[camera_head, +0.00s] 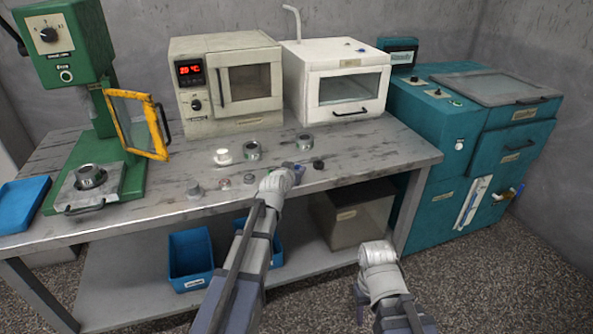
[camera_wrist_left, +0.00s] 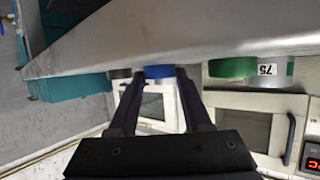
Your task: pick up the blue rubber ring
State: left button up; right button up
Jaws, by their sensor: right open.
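The blue rubber ring (camera_wrist_left: 158,72) shows between the two fingertips of my left gripper (camera_wrist_left: 160,74) in the left wrist view. A finger stands close on each side of it; I cannot make out firm contact. The fingers are spread about as wide as the ring. In the head view my left gripper (camera_head: 294,167) is at the front part of the workbench, and its hand and fingers largely hide the ring. My right gripper (camera_head: 361,301) hangs open and empty in front of the bench, low at the right.
A dark ring (camera_head: 318,164) lies just right of my left gripper. A green-banded ring (camera_head: 252,151), a white cylinder (camera_head: 223,157) and several small parts lie to the left. A beige oven (camera_head: 228,82) and a white cabinet (camera_head: 337,82) stand behind on the workbench (camera_head: 385,158).

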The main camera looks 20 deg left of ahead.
pick_arm(q)
grip_shut()
jog(key=shift+r, duration=0.1)
notch_tip(320, 180, up, 10)
jog(key=p, duration=1)
